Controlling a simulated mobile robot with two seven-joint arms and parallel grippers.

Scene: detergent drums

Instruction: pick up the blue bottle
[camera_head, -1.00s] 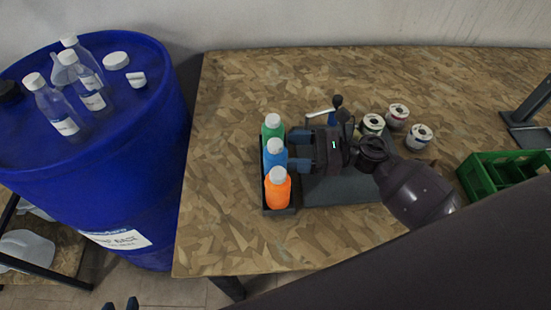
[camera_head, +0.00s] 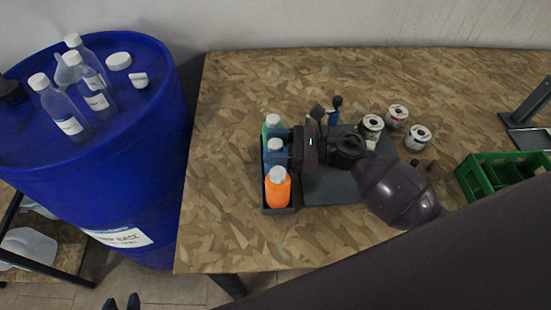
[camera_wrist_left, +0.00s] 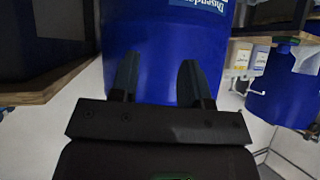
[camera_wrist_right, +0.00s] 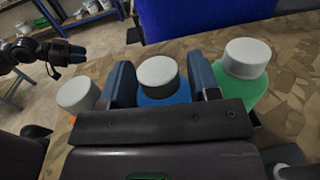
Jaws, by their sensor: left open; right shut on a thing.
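The blue bottle (camera_head: 275,160) with a white cap stands upright in a dark tray (camera_head: 280,210) between a green bottle (camera_head: 273,128) and an orange bottle (camera_head: 278,190). My right gripper (camera_head: 277,150) is shut on the blue bottle from the right side. In the right wrist view the blue bottle (camera_wrist_right: 162,85) is between the two fingers, with the green bottle (camera_wrist_right: 243,72) and the orange bottle (camera_wrist_right: 77,98) on either side. My left gripper (camera_head: 121,302) is open and empty at the bottom edge. The left wrist view shows its fingers (camera_wrist_left: 158,82) spread before a blue drum.
A blue drum (camera_head: 120,190) with clear bottles (camera_head: 62,105) on top stands left of the wooden table (camera_head: 225,110). Several small tins (camera_head: 396,115) and a green crate (camera_head: 480,178) are to the right. The table's left and back areas are clear.

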